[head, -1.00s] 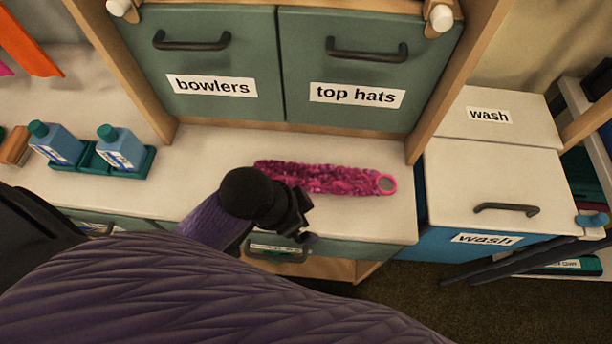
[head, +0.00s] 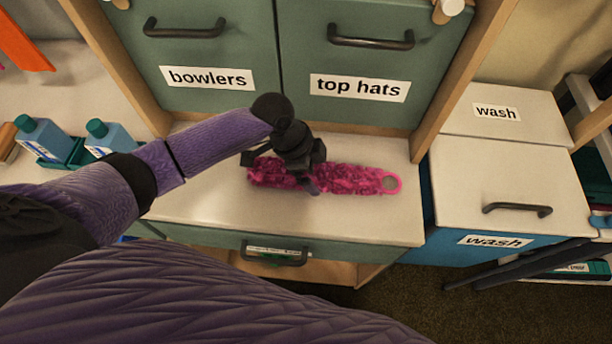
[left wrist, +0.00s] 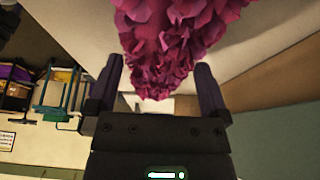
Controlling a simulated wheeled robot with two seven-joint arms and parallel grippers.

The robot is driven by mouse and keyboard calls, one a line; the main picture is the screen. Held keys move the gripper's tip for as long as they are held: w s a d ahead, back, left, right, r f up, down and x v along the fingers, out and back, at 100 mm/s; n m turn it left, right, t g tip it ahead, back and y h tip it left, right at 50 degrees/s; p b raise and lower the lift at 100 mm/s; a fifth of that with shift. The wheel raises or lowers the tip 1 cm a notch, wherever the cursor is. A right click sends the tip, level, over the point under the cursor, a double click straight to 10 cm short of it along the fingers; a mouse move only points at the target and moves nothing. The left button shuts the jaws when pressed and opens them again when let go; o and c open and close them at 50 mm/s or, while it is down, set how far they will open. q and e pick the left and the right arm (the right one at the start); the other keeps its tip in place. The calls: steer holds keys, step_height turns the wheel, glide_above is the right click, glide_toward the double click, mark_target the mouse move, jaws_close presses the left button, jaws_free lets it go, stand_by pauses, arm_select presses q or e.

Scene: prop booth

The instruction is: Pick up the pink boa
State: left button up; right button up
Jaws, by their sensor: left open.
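The pink boa (head: 345,180) lies lengthwise on the pale counter, below the cupboard doors, with a pink ring at its right end. My left gripper (head: 312,186) is over the boa, left of its middle, and hides part of it. In the left wrist view the boa (left wrist: 175,40) shows ahead of the open fingers of my left gripper (left wrist: 157,85), its lower end in line with the gap between them. I cannot tell whether the fingers touch it. My right gripper is not in view.
Green doors labelled bowlers (head: 207,77) and top hats (head: 360,88) stand close behind the boa. Blue bottles (head: 45,138) in a green tray are at the left. A wash bin (head: 510,185) stands right of the counter (head: 375,228). Counter in front of the boa is clear.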

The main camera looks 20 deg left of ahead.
arm_select(q)
steer(key=shift+x, duration=0.8)
steer(key=shift+r, duration=0.1)
steer(key=shift+c, duration=0.3)
steer(key=c, duration=1)
